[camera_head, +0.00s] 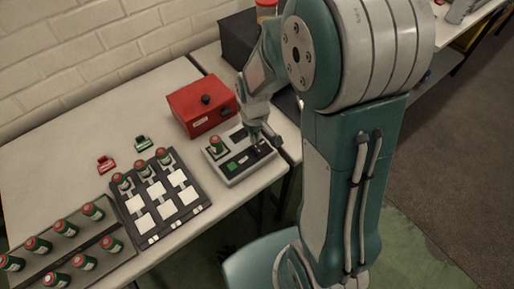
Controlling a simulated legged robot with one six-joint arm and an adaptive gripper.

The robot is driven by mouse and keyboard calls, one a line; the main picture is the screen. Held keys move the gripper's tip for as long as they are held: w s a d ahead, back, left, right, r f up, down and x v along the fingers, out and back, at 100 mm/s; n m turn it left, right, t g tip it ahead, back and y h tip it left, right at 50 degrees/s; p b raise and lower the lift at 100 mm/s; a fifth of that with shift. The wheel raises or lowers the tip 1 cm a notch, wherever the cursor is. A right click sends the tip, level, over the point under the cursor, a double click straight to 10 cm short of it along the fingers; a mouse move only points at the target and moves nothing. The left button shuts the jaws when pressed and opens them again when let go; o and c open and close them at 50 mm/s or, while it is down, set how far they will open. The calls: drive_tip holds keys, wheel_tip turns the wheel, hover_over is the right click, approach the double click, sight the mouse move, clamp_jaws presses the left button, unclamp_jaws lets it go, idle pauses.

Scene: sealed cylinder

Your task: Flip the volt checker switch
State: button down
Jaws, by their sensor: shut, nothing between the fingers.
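The volt checker (232,171) is a light grey box with a dark panel and a small green display, near the right end of the white table. A green cylinder with a red top (216,145) stands upright on its left part. My gripper (257,148) points down over the right part of the panel. It is shut and holds nothing. The switch is too small to make out and may be hidden by my gripper. I cannot tell whether the fingertips touch the panel.
A red box (200,106) with black knobs stands behind the checker, and a black box (236,38) farther back. A dark tray (150,238) with white squares and several cylinders is to the left. A rack (25,262) of cylinders is at the far left. Red (105,164) and green clips (142,143) lie behind the tray.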

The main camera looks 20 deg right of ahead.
sight(255, 146)
drive_tip(key=shift+f, duration=1.35)
idle(0.8)
drive_tip(key=shift+r, duration=3.55)
drive_tip(key=shift+r, duration=0.1)
drive_tip(key=s+r+m+t, duration=0.3)
drive_tip(key=s+r+t, duration=0.2)
drive_tip(key=s+r, duration=0.9)
wheel_tip(255, 146, up, 3)
drive_tip(key=shift+f+m+t, duration=0.2)
drive_tip(key=shift+m+t, duration=0.1)
